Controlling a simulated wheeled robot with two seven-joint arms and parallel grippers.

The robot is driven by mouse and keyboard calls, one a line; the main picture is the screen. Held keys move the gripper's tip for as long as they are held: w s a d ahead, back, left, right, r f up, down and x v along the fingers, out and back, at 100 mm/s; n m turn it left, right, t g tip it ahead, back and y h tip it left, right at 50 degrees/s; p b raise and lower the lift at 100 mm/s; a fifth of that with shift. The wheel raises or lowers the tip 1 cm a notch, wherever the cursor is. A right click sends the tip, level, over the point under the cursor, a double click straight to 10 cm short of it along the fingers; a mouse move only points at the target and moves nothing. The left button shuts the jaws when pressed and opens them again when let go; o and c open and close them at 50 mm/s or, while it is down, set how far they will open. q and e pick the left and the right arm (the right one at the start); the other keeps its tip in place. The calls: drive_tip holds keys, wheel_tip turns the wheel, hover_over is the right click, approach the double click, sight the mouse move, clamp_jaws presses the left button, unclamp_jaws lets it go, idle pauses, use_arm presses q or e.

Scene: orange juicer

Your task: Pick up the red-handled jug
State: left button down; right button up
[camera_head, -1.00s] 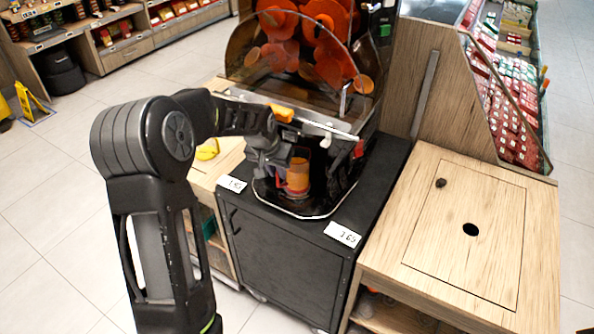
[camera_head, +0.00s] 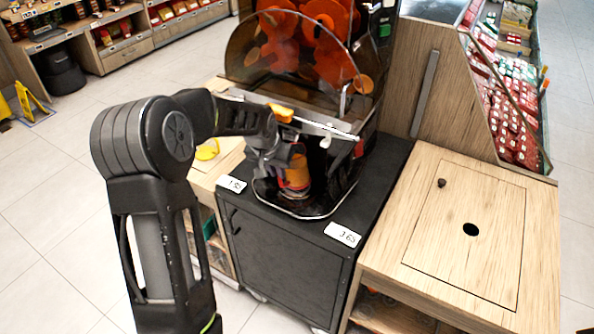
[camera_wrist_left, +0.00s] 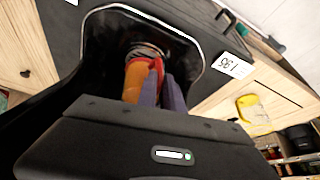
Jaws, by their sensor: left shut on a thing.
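The jug (camera_head: 296,178) holds orange juice and stands low in the front bay of the juicer (camera_head: 300,60). It also shows in the left wrist view (camera_wrist_left: 136,78), with its red handle (camera_wrist_left: 157,72) on the right side. My left gripper (camera_head: 286,158) reaches into the bay from the left and is shut on the jug at its handle. The two fingers (camera_wrist_left: 160,92) cover part of the handle in the wrist view. The jug's base is hard to make out. My right gripper is not in view.
The juicer stands on a black cabinet (camera_head: 285,255) with white price tags. A wooden counter (camera_head: 420,262) with a round hole is at the right. A yellow object (camera_head: 207,150) lies on the wooden stand at the left. The juicer's frame surrounds the gripper closely.

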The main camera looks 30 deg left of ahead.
use_arm(q)
drive_tip(key=shift+r, duration=0.2)
idle(0.3)
drive_tip(key=s+d+b, duration=0.2)
drive_tip(key=s, duration=0.6)
drive_tip(key=s+d+r+b, duration=0.1)
drive_tip(key=s+b, duration=0.1)
drive_tip(key=s, duration=0.7)
drive_tip(key=shift+s+d, duration=0.3)
drive_tip(key=shift+d, duration=0.05)
drive_tip(key=shift+w, duration=0.1)
